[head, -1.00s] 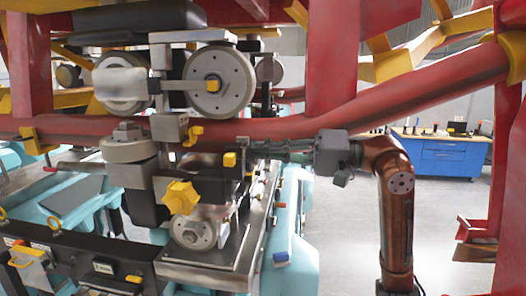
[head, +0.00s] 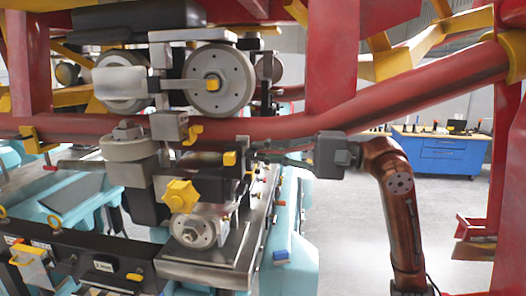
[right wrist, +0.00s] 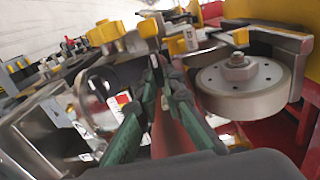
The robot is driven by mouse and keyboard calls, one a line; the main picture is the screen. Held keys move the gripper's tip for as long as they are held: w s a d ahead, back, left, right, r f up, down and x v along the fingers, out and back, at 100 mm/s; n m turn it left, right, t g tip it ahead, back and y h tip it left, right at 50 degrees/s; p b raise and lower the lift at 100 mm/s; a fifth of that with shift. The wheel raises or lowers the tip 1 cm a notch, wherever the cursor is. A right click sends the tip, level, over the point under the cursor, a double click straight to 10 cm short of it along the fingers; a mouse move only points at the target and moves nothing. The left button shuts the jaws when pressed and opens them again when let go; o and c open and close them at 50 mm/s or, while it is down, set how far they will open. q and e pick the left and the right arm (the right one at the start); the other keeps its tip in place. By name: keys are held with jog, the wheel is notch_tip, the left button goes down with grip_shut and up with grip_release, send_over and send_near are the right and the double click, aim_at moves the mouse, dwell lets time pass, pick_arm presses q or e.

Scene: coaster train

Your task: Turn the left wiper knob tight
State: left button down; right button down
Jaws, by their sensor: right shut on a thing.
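A large yellow star-shaped knob (head: 180,195) sits on the front of the wheel unit in the head view. A smaller yellow knob (head: 229,158) is to its upper right, beside the dark unit under the red rail. My right gripper (head: 255,152) reaches in from the right below the rail, its tips by this smaller knob. In the right wrist view my right gripper's (right wrist: 157,65) dark green fingers come close together, with a yellow knob (right wrist: 148,28) just beyond their tips. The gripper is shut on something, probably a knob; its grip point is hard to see. My left gripper is not in view.
The red rail (head: 300,128) runs just above my right gripper. A grey wheel (right wrist: 240,85) is close on the right in the wrist view. A steel plate (head: 200,268) lies below. Open floor (head: 345,225) and a blue cabinet (head: 445,160) are to the right.

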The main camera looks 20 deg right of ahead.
dwell(0.3)
jog(key=c, duration=2)
grip_release()
jog(key=shift+d, duration=0.1)
jog(key=shift+c, duration=0.2)
jog(key=v, duration=1.2)
jog(key=shift+f, duration=0.15)
